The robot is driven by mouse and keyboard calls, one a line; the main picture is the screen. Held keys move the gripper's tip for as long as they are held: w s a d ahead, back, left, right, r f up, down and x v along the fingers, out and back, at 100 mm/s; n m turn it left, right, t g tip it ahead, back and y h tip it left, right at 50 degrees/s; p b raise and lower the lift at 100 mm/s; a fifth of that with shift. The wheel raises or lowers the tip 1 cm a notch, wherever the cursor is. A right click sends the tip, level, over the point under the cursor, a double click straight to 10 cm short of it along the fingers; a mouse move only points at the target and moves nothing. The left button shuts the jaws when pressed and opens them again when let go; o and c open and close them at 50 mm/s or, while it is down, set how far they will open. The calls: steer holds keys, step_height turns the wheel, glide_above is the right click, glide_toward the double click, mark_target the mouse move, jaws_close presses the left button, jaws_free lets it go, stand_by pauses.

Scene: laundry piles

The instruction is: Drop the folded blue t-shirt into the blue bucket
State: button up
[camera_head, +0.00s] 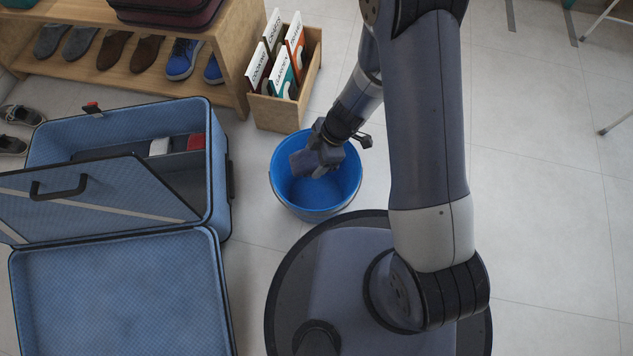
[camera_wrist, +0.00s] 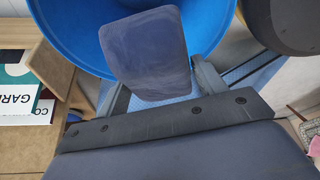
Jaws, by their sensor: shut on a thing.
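The blue bucket (camera_head: 316,203) stands on the floor in the middle of the head view, and its wall fills the top of the wrist view (camera_wrist: 210,30). My gripper (camera_head: 322,156) is over the bucket's opening. It is shut on the folded blue t-shirt (camera_wrist: 147,52), a dull blue-grey bundle with rounded corners. In the head view the t-shirt (camera_head: 303,163) shows at the left of my gripper, over the bucket. Whether it touches the bucket's inside is hard to tell. The bucket's visible floor looks empty.
An open blue suitcase (camera_head: 221,180) lies left of the bucket. A wooden box (camera_head: 274,113) of books stands just behind it. A wooden shoe rack (camera_head: 231,60) with several shoes is at the back left. The floor (camera_head: 545,200) on the right is clear.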

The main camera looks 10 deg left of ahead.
steer(key=shift+f, duration=0.85)
steer(key=o, duration=1.1)
steer(key=p+v, duration=0.3)
steer(key=v, duration=0.7)
steer(key=shift+d+r, duration=0.15)
steer(key=shift+r, duration=0.25)
